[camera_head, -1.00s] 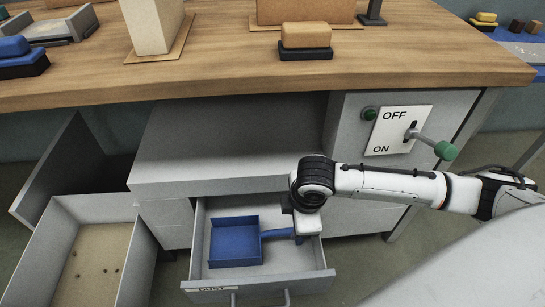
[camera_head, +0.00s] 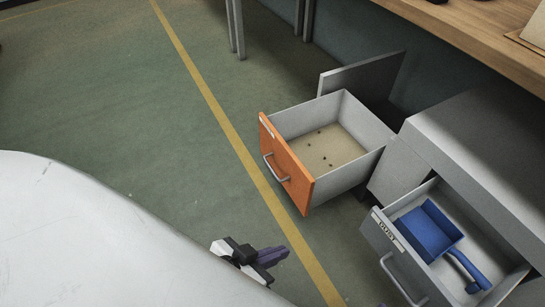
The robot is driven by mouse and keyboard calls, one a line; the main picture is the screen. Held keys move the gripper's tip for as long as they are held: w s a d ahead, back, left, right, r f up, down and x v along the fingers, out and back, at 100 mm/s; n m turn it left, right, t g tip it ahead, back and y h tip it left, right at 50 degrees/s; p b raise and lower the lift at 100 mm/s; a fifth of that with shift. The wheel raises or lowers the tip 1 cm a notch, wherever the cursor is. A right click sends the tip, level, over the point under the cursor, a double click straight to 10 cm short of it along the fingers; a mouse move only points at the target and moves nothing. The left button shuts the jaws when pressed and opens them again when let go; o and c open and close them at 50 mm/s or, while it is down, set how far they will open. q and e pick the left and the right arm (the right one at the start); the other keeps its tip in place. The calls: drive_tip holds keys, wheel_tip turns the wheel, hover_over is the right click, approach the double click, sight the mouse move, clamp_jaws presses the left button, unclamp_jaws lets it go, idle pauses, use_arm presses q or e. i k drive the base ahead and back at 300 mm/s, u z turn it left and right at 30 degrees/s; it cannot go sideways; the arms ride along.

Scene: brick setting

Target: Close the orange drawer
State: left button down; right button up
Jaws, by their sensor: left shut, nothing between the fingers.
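The orange drawer (camera_head: 286,165) is pulled well out of the cabinet, its orange front facing the lower left with a metal bar handle (camera_head: 276,168). Its light inside holds several small dark bits. My left gripper (camera_head: 280,256) shows at the bottom, below and apart from the orange front. Its purple fingers are shut with nothing between them, pointing right. My right gripper is not in view.
A grey drawer labelled DUST (camera_head: 386,229) stands open at the lower right, with a blue dustpan (camera_head: 427,230) inside. The wooden worktop (camera_head: 470,35) is at the upper right. The green floor (camera_head: 120,90) with a yellow line (camera_head: 213,103) is clear at the left.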

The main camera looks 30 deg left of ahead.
sight(319, 149)
drive_tip(key=u, duration=1.6)
drive_tip(key=k, duration=0.7)
drive_tip(key=z, duration=0.6)
drive_tip(key=i, duration=1)
drive_tip(key=k, duration=0.4)
drive_tip(key=u, duration=1)
drive_tip(key=i, duration=0.7)
drive_tip(key=z, duration=1.75)
